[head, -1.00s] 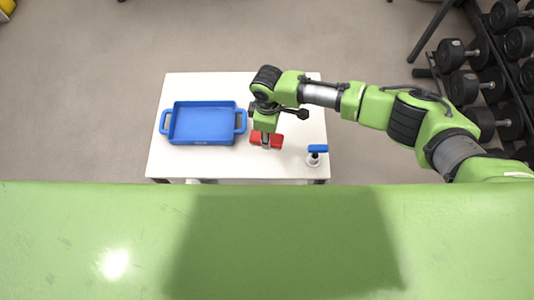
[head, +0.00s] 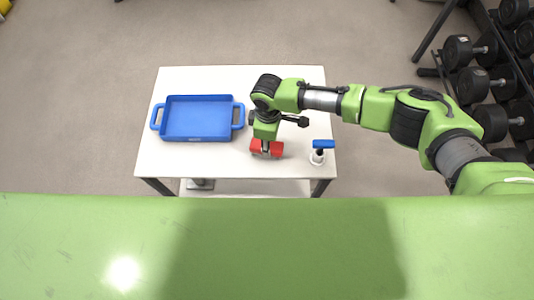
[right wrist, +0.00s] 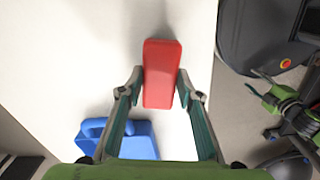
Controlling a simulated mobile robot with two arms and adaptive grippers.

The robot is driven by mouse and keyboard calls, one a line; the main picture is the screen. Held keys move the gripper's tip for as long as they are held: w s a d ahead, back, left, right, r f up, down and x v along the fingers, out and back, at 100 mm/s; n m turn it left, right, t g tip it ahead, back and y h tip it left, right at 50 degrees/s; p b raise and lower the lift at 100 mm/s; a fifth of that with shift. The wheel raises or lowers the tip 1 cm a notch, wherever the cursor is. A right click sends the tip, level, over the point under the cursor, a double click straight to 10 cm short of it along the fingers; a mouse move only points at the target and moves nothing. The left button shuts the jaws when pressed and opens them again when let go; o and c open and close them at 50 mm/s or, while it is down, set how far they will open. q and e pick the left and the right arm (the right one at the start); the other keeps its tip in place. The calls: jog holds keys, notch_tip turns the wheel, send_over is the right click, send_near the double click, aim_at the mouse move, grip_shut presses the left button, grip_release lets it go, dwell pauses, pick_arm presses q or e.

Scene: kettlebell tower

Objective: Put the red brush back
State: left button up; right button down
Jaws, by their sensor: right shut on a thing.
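The red brush (head: 277,149) is at the front right part of the white table (head: 225,163). My right gripper (head: 265,151) points down at it and is shut on it. In the right wrist view the red brush (right wrist: 162,70) lies between the two fingers of the gripper (right wrist: 161,88). Whether the brush touches the table top is hard to tell. My left gripper is not in view.
A blue tray (head: 238,125) with two handles sits empty on the left half of the table. Racks with several black dumbbells (head: 468,85) stand on the floor at the right. The table's front strip is clear.

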jog(key=shift+f, duration=0.15)
dwell(0.4)
jog(key=c, duration=1.2)
grip_release()
jog(key=c, duration=0.4)
notch_tip(320, 180, up, 9)
jog(key=p, duration=0.9)
